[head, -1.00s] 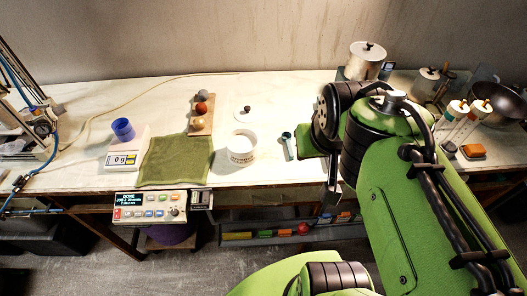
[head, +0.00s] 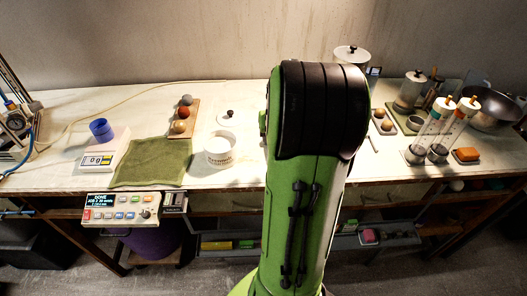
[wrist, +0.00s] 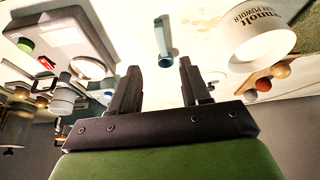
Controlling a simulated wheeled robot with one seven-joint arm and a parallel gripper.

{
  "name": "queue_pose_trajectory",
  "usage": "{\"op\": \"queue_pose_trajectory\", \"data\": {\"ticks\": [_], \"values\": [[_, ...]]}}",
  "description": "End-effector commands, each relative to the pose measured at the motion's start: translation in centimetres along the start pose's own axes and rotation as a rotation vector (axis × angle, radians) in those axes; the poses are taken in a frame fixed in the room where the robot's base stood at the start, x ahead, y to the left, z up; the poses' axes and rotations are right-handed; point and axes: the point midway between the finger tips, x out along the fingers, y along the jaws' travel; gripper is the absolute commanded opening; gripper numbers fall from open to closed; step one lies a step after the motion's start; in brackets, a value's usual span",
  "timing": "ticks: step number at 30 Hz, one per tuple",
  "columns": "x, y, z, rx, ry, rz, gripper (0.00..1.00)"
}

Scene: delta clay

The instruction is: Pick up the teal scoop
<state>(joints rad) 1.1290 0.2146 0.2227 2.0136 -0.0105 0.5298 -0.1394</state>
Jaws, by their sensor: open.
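The teal scoop (wrist: 163,42) lies on the pale worktop in the wrist view, its handle roughly upright in the picture. My gripper (wrist: 160,68) is open and empty, with its two fingers spread apart. The scoop is beyond the fingertips, roughly in line with the gap between them, and appears apart from both. In the head view my green arm hides the scoop and the gripper.
A white powder tub (head: 219,150) stands left of my arm; it also shows at the wrist view's right (wrist: 262,35). A green cloth (head: 152,163), a scale (head: 103,152) with a blue cup and a wooden tray (head: 184,130) are further left. Glass cylinders (head: 430,128) stand right.

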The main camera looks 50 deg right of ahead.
Motion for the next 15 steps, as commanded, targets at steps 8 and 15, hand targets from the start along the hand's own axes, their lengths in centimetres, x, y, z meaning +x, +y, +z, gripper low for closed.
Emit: {"op": "queue_pose_trajectory", "data": {"ticks": [8, 15], "values": [[6.0, -0.1, 0.1, 0.0, -0.003, -0.001, 0.47], [9.9, -0.3, 0.2, 0.0, -0.003, -0.002, 0.47]]}}
